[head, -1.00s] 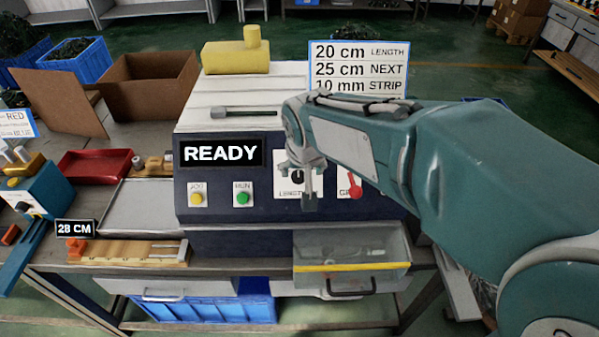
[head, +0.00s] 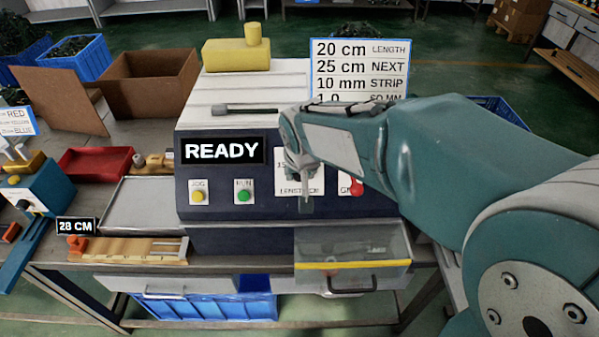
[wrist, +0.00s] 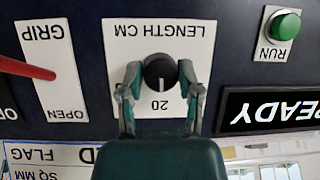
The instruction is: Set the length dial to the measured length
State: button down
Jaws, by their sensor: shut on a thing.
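The black length dial (wrist: 160,71) sits on a white plate (wrist: 195,40) marked LENGTH CM, upside down in the wrist view. Its white mark points at the number 20. My gripper (wrist: 161,80) has one finger on each side of the dial and is shut on it. In the head view my gripper (head: 304,190) is in front of the plate and hides the dial. A small display (head: 76,227) by the wooden measuring board (head: 125,250) reads 28 CM. The card (head: 360,70) above the machine reads 20 cm LENGTH and 25 cm NEXT.
The red grip lever (wrist: 28,68) is beside the dial plate, near OPEN. The green RUN button (wrist: 285,25) and the READY display (head: 221,151) are on the dial's other side. A clear-fronted tray (head: 350,250) juts out below the panel.

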jog(key=n+h, duration=0.1)
jog(key=n, duration=0.1)
jog(key=n+h, duration=0.1)
jog(key=n, duration=0.2)
jog(key=shift+a+f+n+h, duration=0.1)
jog(key=shift+a+n+h, duration=0.1)
jog(key=shift+n+h, duration=0.15)
jog(key=n+t+h, duration=0.1)
jog(key=n+h, duration=0.1)
jog(key=n, duration=0.2)
jog(key=shift+s, duration=0.1)
jog(key=shift+n, duration=0.35)
jog(key=shift+f, duration=0.1)
jog(key=shift+c, duration=1.4)
grip_release()
jog(key=shift+a, duration=0.1)
